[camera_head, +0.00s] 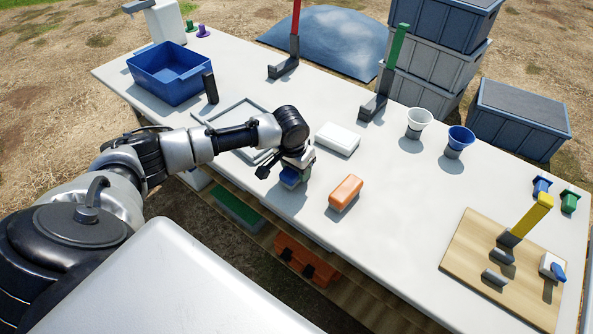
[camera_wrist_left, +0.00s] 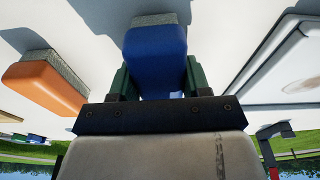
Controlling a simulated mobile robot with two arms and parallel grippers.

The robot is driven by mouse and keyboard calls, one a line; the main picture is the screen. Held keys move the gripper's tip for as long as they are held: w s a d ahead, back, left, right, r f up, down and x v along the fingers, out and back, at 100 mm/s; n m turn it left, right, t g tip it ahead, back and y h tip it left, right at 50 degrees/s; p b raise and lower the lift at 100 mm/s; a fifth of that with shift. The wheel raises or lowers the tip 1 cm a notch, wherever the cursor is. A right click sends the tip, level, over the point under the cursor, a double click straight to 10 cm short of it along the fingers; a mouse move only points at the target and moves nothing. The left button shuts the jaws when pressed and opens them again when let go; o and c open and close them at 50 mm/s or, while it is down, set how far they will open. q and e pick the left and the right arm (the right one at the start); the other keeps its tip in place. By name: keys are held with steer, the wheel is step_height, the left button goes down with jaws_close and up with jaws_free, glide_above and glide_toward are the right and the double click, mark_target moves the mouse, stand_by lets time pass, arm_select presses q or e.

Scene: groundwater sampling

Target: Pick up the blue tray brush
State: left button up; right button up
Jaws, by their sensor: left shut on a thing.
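The blue tray brush (camera_head: 289,178) is a blue block with a grey-green underside, near the front edge of the white table. In the left wrist view the brush (camera_wrist_left: 155,50) fills the space between the dark green fingers. My left gripper (camera_head: 298,170) is shut on it, one finger on each side. The arm partly hides the brush in the head view. A shadow lies beside it on the table; whether it touches the top I cannot tell. My right gripper is not in view.
An orange brush (camera_head: 346,193) lies to the right, with a white block (camera_head: 338,139) behind it. A shallow grey tray (camera_head: 226,110) is to the left under my arm. A blue bin (camera_head: 170,75) stands farther left. Two cups (camera_head: 417,122) and a wooden board (camera_head: 475,262) are at the right.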

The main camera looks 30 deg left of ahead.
arm_select(q)
steer(key=r, duration=0.2)
steer(key=d+r, duration=0.1)
steer(key=r, duration=0.1)
steer(key=shift+r, duration=0.35)
steer(key=d+r, duration=0.6)
steer(key=d, duration=0.4)
steer(key=shift+s+d+r+p, duration=0.15)
steer(key=shift+s+d+p, duration=0.1)
steer(key=shift+d+p, duration=0.1)
